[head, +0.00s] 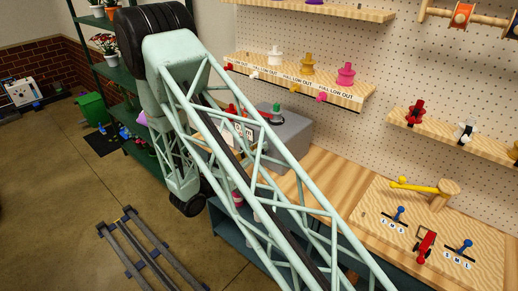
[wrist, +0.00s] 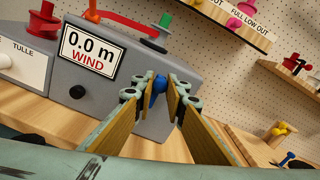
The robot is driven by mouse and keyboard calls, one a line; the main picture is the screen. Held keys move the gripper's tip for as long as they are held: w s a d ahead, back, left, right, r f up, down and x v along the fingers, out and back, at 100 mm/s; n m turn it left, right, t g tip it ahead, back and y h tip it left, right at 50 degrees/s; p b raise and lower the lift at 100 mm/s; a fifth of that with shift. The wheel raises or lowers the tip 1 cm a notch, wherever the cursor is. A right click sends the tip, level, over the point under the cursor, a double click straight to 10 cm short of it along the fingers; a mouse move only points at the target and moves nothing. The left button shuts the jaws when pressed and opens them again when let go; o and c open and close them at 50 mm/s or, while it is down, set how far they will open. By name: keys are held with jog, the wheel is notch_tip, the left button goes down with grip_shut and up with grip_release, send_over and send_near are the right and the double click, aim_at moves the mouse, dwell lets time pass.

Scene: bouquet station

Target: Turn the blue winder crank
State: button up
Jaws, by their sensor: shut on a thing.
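The grey winder (wrist: 131,72) fills the left and middle of the wrist view, with a display (wrist: 90,49) reading "0.0 m WIND". The blue crank knob (wrist: 159,83) stands at the winder's front right, between my fingertips. My gripper (wrist: 160,92) is shut on it, with a finger on each side. The rest of the crank is hidden by the fingers. In the head view the winder (head: 292,128) shows partly behind my lattice arm; the crank and my gripper are hidden there.
A red strip (wrist: 112,18) and a green-topped piece (wrist: 165,22) sit on the winder. A dark round knob (wrist: 77,92) is on its front, left of the crank. A wooden board (head: 384,246) with yellow, blue and red levers lies right on the bench. Pegboard shelves stand behind.

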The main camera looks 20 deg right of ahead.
jog(key=shift+d+m+b, duration=0.15)
jog(key=shift+m+b, duration=0.35)
jog(key=shift+b, duration=0.1)
jog(key=s+f+m+b, duration=0.1)
jog(key=m+b, duration=0.4)
jog(key=m, duration=0.1)
jog(key=s+d+f+m+b, duration=0.1)
jog(key=f+m+b, duration=0.1)
jog(key=m+b, duration=0.3)
jog(key=s+d+f+m+b, duration=0.1)
jog(key=f+m+b, duration=0.1)
jog(key=m+b, duration=0.4)
jog(key=shift+s+d+f+m, duration=0.15)
jog(key=shift+s+d+m, duration=0.15)
jog(key=shift+m, duration=0.6)
jog(key=shift+w+a+f+m, duration=0.1)
jog(key=shift+f+m, duration=0.2)
jog(key=shift+m, duration=0.45)
jog(key=shift+w+a+f+m, duration=0.1)
jog(key=shift+f+m, duration=0.15)
jog(key=shift+m, duration=0.5)
